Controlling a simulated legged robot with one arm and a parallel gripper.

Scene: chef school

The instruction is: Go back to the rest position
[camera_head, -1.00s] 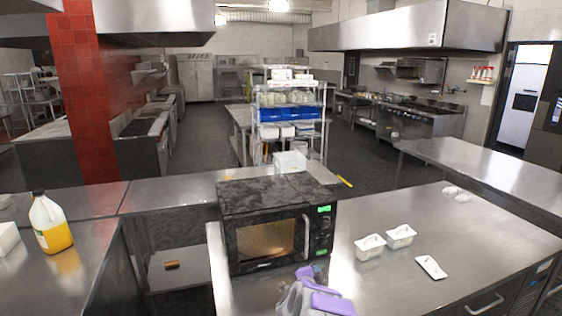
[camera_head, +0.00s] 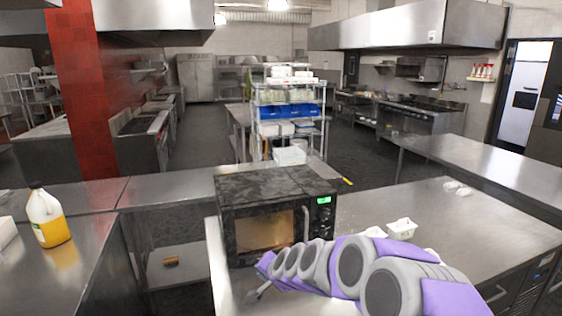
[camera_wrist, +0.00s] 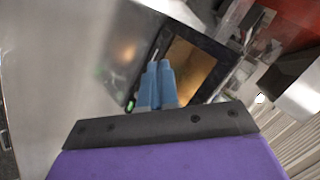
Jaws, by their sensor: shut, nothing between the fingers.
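My gripper (camera_head: 252,295) is at the front of the steel counter, low in front of the black microwave (camera_head: 275,215). My grey and purple arm stretches from the lower right across the counter. In the wrist view, the two blue fingers of my gripper (camera_wrist: 158,66) are together with nothing between them. The microwave door (camera_wrist: 190,70) shows behind the fingers, tilted in that view. The microwave door looks shut in the head view. I cannot tell the exact gap between fingers and microwave.
A white container (camera_head: 402,229) stands on the counter right of the microwave; my arm partly hides another beside it. A yellow-filled jug (camera_head: 48,217) stands on the left counter. A white box (camera_head: 290,156) sits behind the microwave. The right counter (camera_head: 490,172) is mostly clear.

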